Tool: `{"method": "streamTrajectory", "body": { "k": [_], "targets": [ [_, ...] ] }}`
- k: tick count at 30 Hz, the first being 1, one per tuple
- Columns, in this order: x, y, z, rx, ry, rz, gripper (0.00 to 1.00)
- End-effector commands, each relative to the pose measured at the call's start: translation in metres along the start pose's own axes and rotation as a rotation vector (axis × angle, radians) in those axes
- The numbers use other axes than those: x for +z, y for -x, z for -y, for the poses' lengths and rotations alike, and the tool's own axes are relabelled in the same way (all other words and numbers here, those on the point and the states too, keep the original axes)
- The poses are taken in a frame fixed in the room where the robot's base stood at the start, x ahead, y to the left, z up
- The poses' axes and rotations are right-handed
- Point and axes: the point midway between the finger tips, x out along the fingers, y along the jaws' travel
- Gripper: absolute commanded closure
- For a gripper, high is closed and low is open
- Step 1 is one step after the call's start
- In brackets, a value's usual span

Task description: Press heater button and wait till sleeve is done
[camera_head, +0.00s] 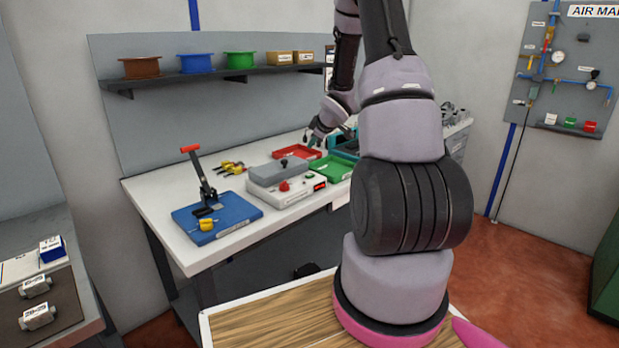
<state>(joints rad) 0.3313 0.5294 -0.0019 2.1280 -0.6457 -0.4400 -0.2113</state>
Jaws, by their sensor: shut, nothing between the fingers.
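The heater (299,196) looks to be the white box with a grey lid (277,172) on the workbench. A red button (284,186) sits on its front top, and a small dark knob is on the lid. My gripper (311,139) is small in view, shut and empty, behind and to the right of the heater near the red tray. It appears apart from the button. No sleeve can be made out; the inside of the heater is hidden under its lid.
A blue base with a red-handled lever press (192,229) stands left on the white workbench (150,195). Yellow-handled tools (233,168) lie behind it. A shelf (200,77) holds spools above.

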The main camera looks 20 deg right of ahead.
Motion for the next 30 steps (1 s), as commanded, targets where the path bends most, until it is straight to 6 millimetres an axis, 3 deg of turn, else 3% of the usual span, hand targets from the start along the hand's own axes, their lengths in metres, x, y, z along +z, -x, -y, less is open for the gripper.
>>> {"method": "streamTrajectory", "body": {
  "k": [11, 30],
  "targets": [
    [0.005, -0.007, 0.005, -0.002, -0.002, 0.002, 1.00],
    [0.043, -0.058, 0.042, 0.001, -0.002, 0.001, 1.00]
  ]
}}
